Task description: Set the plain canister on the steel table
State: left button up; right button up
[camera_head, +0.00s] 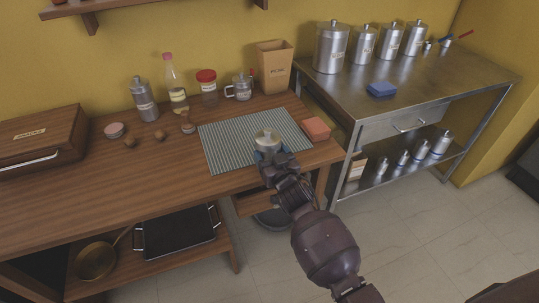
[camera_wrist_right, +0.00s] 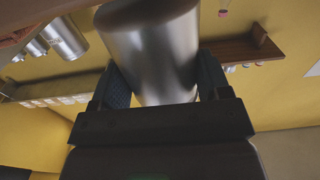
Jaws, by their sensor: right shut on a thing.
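A plain steel canister (camera_head: 267,138) shows above the striped mat on the wooden counter; most of it is hidden by my gripper. My right gripper (camera_head: 270,153) is shut on it. In the right wrist view the canister (camera_wrist_right: 150,45) fills the space between the two fingers, and its visible side bears no label. I cannot tell whether its base touches the mat. The steel table (camera_head: 433,78) stands to the right of the counter. My left gripper is not in view.
Several labelled canisters (camera_head: 331,50) line the back of the steel table, with a blue sponge (camera_head: 381,89) nearer the front. The right part of its top is clear.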

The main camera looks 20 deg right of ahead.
jog(key=shift+r, duration=0.1)
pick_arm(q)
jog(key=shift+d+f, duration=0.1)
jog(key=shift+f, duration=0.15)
pick_arm(e)
jog(key=shift+f, duration=0.5)
jog(key=o, duration=1.1)
jog(key=shift+c, duration=0.2)
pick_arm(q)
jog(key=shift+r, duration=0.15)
pick_arm(e)
jog(key=shift+r, duration=0.1)
jog(key=shift+r, duration=0.4)
jog(key=shift+s, duration=0.25)
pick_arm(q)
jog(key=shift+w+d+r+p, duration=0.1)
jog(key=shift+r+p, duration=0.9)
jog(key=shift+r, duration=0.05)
pick_arm(e)
jog(key=s, duration=1.1)
jog(key=shift+s+d, duration=0.2)
jog(key=shift+s, duration=0.05)
